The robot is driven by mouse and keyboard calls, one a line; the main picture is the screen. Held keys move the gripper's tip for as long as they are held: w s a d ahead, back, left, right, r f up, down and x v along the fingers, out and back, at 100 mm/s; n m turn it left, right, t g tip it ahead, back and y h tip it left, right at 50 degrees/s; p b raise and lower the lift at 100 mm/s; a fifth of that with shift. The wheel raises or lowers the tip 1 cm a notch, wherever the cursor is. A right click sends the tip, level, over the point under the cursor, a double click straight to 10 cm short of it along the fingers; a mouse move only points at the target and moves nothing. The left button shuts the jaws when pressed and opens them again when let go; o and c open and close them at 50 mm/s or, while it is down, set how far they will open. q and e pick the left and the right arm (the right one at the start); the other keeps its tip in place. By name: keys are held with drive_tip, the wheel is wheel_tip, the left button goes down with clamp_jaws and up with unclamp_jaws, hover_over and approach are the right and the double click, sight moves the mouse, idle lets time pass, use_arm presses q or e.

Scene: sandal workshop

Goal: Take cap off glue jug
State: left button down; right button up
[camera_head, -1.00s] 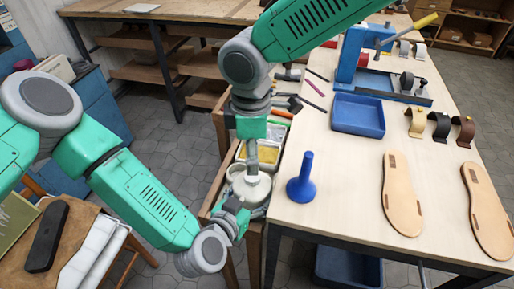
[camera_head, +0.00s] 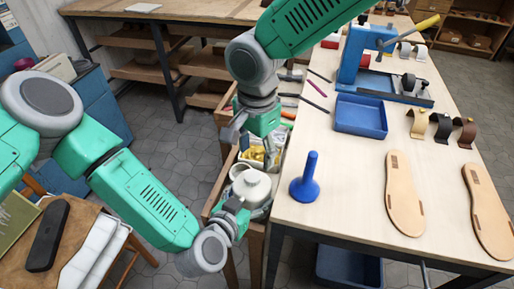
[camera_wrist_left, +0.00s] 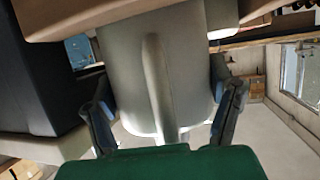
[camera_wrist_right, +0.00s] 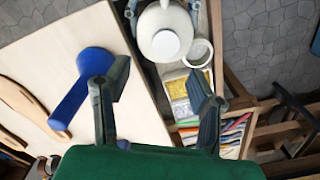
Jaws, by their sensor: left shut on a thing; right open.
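The white glue jug (camera_head: 253,189) stands in the tray beside the workbench and shows from above in the right wrist view (camera_wrist_right: 165,43). Its round top is pale; I cannot tell whether this is a cap or the open neck. A white ring-shaped piece (camera_wrist_right: 198,52) sits beside the jug; I cannot tell if it is the cap. My left gripper (camera_head: 238,205) is shut on the jug, whose pale body and ridge fill the left wrist view (camera_wrist_left: 158,75). My right gripper (camera_wrist_right: 157,88) is open and empty above the tray, beyond the jug in the head view.
The wooden tray holds yellow containers (camera_wrist_right: 187,92) and colourful strips (camera_wrist_right: 225,130) near the jug. A blue cone-shaped tool (camera_head: 305,180) stands on the workbench (camera_head: 345,190) just right of it. A blue bin (camera_head: 360,114) and sandal soles (camera_head: 404,195) lie farther right.

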sight(257, 175)
drive_tip(key=m, duration=0.6)
drive_tip(key=shift+w+d+m, duration=0.1)
drive_tip(key=shift+m, duration=0.3)
drive_tip(key=shift+f+m, duration=0.15)
drive_tip(key=shift+m, duration=0.25)
wheel_tip(257, 175, down, 8)
drive_tip(key=shift+r, duration=0.2)
clamp_jaws()
